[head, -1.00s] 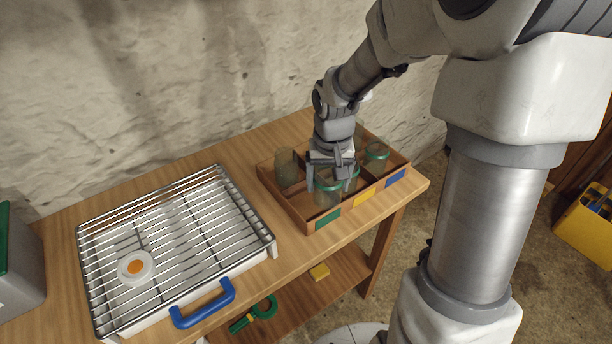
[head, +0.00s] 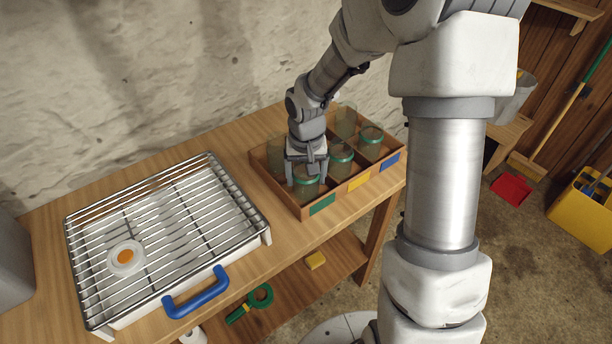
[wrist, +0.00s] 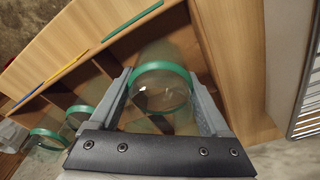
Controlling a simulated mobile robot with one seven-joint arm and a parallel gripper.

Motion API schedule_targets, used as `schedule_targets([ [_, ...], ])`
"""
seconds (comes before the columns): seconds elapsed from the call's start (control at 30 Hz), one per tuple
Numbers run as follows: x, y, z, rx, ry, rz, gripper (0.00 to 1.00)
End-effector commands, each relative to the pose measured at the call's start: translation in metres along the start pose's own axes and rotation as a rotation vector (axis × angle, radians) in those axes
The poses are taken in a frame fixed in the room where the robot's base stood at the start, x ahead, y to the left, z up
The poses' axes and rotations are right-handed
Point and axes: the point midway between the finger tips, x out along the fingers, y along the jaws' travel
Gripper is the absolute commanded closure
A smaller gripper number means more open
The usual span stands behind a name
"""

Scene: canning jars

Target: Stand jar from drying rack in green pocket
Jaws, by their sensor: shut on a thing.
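My gripper (head: 306,174) is shut on a clear glass jar (head: 306,187) with a green band at its top. The jar looks upright in the front pocket behind the green label (head: 322,204) of a wooden crate (head: 268,179). In the wrist view the jar (wrist: 161,92) sits between both fingers of my gripper (wrist: 160,78). The front wall hides its base, so I cannot tell if it touches the pocket floor. The drying rack (head: 178,222) is a wire grid at the left with no jar on it.
Green-banded jars stand in the yellow-label pocket (head: 341,158) and blue-label pocket (head: 371,142). Plain glass jars stand in the back row, at left (head: 276,154) and right (head: 345,121). A blue handle (head: 196,293) juts forward.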

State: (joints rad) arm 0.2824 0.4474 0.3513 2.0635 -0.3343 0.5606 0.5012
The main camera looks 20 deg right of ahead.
Motion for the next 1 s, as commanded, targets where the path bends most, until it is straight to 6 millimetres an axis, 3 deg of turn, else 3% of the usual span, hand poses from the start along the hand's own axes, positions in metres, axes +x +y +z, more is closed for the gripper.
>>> schedule_targets([
  [0.07, 0.004, 0.000, 0.000, -0.001, 0.001, 0.000, 0.97],
  [0.1, 0.003, 0.000, 0.000, -0.001, 0.000, 0.000, 0.16],
  [0.2, 0.003, 0.000, 0.000, -0.001, 0.000, 0.000, 0.00],
  [0.57, -0.006, 0.000, -0.001, 0.001, 0.002, 0.000, 0.00],
  [1.0, -0.095, 0.000, -0.001, 0.001, 0.005, 0.001, 0.00],
])
